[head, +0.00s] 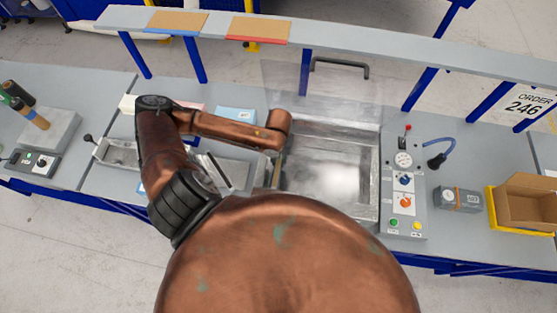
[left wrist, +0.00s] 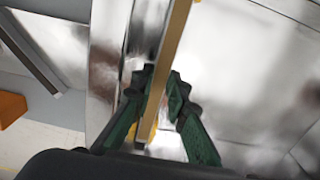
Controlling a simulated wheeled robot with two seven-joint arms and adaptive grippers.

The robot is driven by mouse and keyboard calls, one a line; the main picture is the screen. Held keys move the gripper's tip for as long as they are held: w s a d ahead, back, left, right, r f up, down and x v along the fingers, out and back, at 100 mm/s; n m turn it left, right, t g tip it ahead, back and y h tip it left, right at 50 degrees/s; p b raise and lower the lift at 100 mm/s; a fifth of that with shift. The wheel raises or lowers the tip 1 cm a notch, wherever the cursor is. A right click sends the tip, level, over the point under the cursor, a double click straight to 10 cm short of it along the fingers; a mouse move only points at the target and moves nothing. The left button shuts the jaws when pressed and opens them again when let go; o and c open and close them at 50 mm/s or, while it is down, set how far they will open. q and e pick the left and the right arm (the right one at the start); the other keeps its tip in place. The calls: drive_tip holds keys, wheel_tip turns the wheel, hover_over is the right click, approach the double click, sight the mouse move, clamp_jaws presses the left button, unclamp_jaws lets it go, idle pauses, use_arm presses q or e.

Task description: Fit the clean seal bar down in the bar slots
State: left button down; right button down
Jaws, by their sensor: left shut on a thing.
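The seal bar (left wrist: 172,45) is a long, thin bar with a tan face, running steeply up the left wrist view. My left gripper (left wrist: 158,85), with green fingers, is shut on it. The bar is over or beside the left wall of the steel chamber; I cannot tell if it touches. In the head view a thin tan strip of the bar (head: 277,170) shows at the left side of the open chamber (head: 372,190). My arm hides most of the gripper there. The bar slots cannot be made out clearly. My right gripper is not in view.
A clear lid (head: 320,90) with a dark handle stands raised behind the chamber. A control panel (head: 404,195) is at its right, then a grey box (head: 458,199) and a cardboard box (head: 525,205). A metal tray (head: 117,153) lies left. A shelf (head: 330,44) spans the back.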

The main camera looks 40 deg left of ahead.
sight(279, 163)
use_arm(q)
drive_tip(key=shift+r, duration=0.1)
drive_tip(key=shift+p, duration=0.45)
drive_tip(key=shift+f, duration=0.25)
drive_tip(key=shift+f+b, duration=0.4)
drive_tip(key=shift+f, duration=0.9)
drive_tip(key=c, duration=1.8)
unclamp_jaws()
